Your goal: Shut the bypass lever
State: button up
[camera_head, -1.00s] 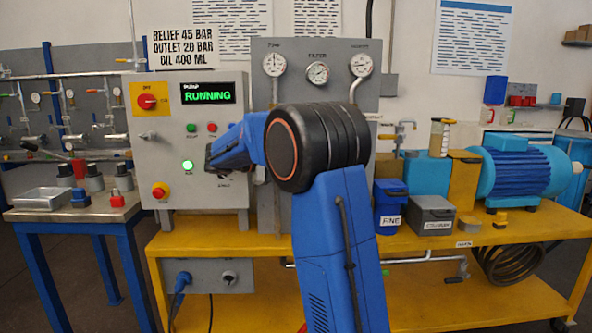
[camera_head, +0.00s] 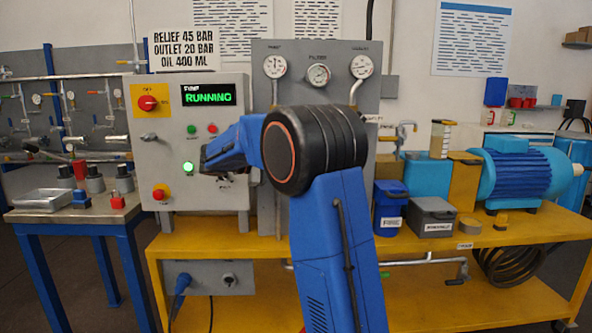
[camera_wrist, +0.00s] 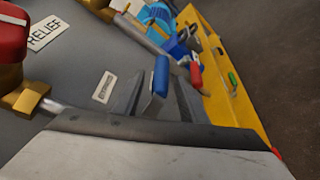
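A lever with a blue grip (camera_wrist: 161,76) stands up from the grey panel (camera_wrist: 75,68) in the wrist view. No readable label confirms that it is the bypass lever. The pale and dark body of my gripper fills the bottom of the wrist view, just in front of this lever. Dark grey shapes stand close on both sides of the lever, and I cannot tell whether they are my fingertips (camera_wrist: 155,100) or whether they touch it. In the head view my blue arm and black joint hide the fingertips and this lever.
A red knob (camera_wrist: 12,35) on brass fittings sits by the RELIEF label (camera_wrist: 47,32). A small unreadable label (camera_wrist: 104,87) is near the lever. Another handle (camera_wrist: 195,73), red, lies beyond it. The pump box (camera_head: 190,115) reads RUNNING. A blue motor (camera_head: 525,172) stands at right.

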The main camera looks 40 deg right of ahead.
jog(key=v, duration=1.5)
jog(key=shift+a, duration=0.4)
jog(key=shift+w, duration=0.15)
jog(key=s+f+t+y, duration=0.2)
jog(key=s+f+y, duration=0.25)
jog(key=s, duration=0.65)
jog(key=s+f+t+y, duration=0.25)
jog(key=s+f, duration=0.25)
jog(key=s, duration=0.5)
jog(key=s+a+f+m+t+y, duration=0.1)
jog(key=s+a+f+y, duration=0.3)
jog(key=s, duration=0.5)
jog(key=s+a+f+m+t+y, duration=0.2)
jog(key=s+a+f+t+y, duration=0.1)
jog(key=s+a+f, duration=0.5)
notch_tip(320, 180, down, 3)
jog(key=shift+s+r+y, duration=0.1)
jog(key=shift+s+y, duration=0.5)
jog(key=shift+s, duration=0.5)
